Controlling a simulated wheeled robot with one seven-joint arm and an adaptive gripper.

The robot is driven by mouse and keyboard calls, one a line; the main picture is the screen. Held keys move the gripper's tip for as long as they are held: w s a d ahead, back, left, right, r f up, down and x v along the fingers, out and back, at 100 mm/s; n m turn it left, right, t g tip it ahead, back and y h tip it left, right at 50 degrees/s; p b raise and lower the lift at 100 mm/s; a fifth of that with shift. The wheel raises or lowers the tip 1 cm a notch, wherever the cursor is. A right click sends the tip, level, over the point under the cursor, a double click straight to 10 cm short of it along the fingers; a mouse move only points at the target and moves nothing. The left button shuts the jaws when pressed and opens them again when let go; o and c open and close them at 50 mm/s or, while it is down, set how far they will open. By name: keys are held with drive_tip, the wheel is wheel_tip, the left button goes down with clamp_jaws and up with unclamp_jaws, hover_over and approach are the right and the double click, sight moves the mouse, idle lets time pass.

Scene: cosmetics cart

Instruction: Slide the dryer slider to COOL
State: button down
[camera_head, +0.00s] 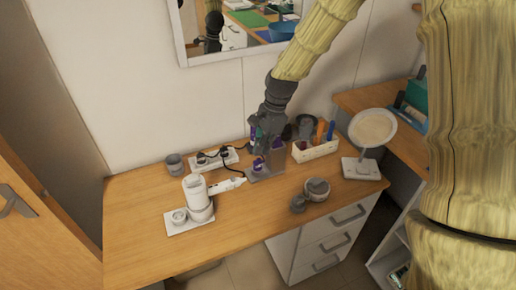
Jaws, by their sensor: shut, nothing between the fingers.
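The dryer (197,197) is white. Its barrel stands upright, and a narrow handle (228,185) reaches right, with a dark cord at its end. The slider and its COOL mark are too small to make out, so its setting cannot be told. My gripper (260,150) points down to the right of the handle's end, apart from the dryer. It is shut and empty, over a grey see-through holder (266,170) with purple items. The gripper hides part of that holder and its contents.
A power strip (214,160) with plugs and a grey cup (174,164) stand behind the dryer. The wooden top's front left is clear.

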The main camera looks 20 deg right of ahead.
sight(233, 179)
drive_tip(key=a+f+p, duration=0.3)
drive_tip(key=a+f, duration=0.3)
drive_tip(key=f, duration=0.2)
drive_tip(key=shift+f+p, duration=0.15)
drive_tip(key=shift+p, duration=0.15)
idle(0.5)
